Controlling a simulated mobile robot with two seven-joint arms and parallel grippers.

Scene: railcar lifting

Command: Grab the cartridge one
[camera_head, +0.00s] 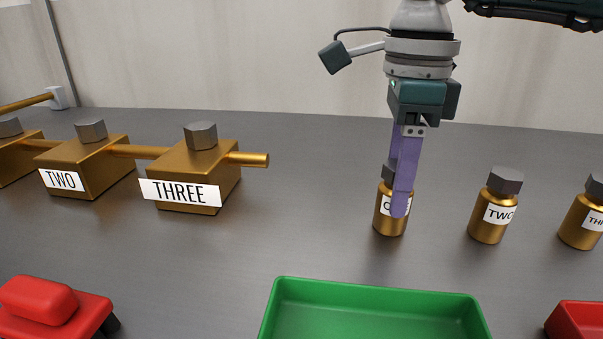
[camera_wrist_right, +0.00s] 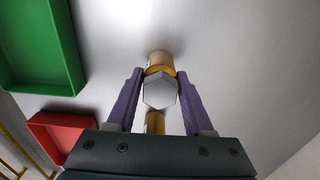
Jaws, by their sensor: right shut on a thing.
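Cartridge one (camera_head: 388,221) is a small gold cylinder with a white label and a dark grey hexagonal cap. It is upright and appears to stand on the grey table. My right gripper (camera_head: 402,205) comes down from above, with its purple fingers shut on cartridge one. A finger covers part of the label, leaving only its first letter readable. In the right wrist view, the hexagonal cap (camera_wrist_right: 160,90) sits between the two fingers (camera_wrist_right: 159,85). My left gripper is not in view.
Cartridge two (camera_head: 488,217) and cartridge three (camera_head: 580,222) stand to the right. A green tray (camera_head: 375,288) lies in front, with a red tray (camera_head: 575,320) beside it. Gold blocks labelled TWO (camera_head: 95,163) and THREE (camera_head: 205,160) and a red object (camera_head: 40,300) are at left.

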